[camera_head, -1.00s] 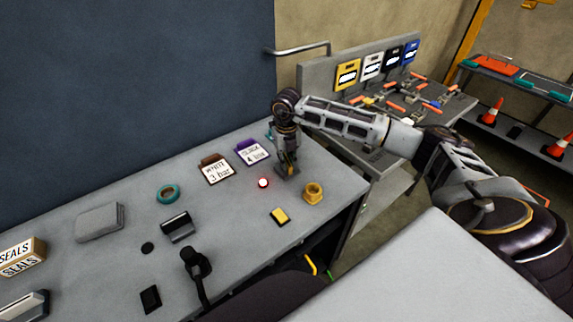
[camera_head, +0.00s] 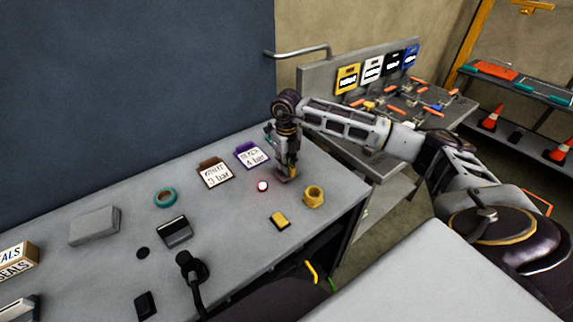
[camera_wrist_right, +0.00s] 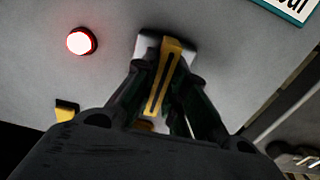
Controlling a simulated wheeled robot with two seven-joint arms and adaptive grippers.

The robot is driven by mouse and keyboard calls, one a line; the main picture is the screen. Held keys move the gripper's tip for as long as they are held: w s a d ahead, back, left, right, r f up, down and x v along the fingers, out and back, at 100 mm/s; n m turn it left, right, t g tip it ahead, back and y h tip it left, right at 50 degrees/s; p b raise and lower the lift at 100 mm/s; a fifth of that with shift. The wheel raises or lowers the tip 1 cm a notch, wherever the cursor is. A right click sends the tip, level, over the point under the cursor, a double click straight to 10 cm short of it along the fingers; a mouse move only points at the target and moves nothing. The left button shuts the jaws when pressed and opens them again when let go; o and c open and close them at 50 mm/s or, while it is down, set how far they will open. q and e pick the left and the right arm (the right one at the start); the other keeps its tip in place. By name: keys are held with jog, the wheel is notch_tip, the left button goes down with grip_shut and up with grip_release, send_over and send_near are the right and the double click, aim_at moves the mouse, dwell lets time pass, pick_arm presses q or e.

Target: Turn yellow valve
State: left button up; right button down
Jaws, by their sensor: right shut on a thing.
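The yellow valve's handle (camera_wrist_right: 163,78) is a flat slotted bar in the right wrist view, on a pale base on the grey bench (camera_head: 105,270). My right gripper (camera_wrist_right: 160,85) is shut on it, with a dark finger on each side. In the head view my right gripper (camera_head: 287,174) points down at the bench, and it hides most of the valve.
A lit red button (camera_head: 262,186) is left of the valve, with a yellow-and-black block (camera_head: 279,220) and a yellow nut-like part (camera_head: 314,196) nearer the front edge. Label cards (camera_head: 214,173) stand behind.

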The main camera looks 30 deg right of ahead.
jog(key=c, duration=1.5)
grip_release()
jog(key=shift+o, duration=0.2)
jog(key=shift+r, duration=0.15)
notch_tip(320, 180, up, 12)
notch_tip(320, 180, up, 10)
jog(key=p, duration=1)
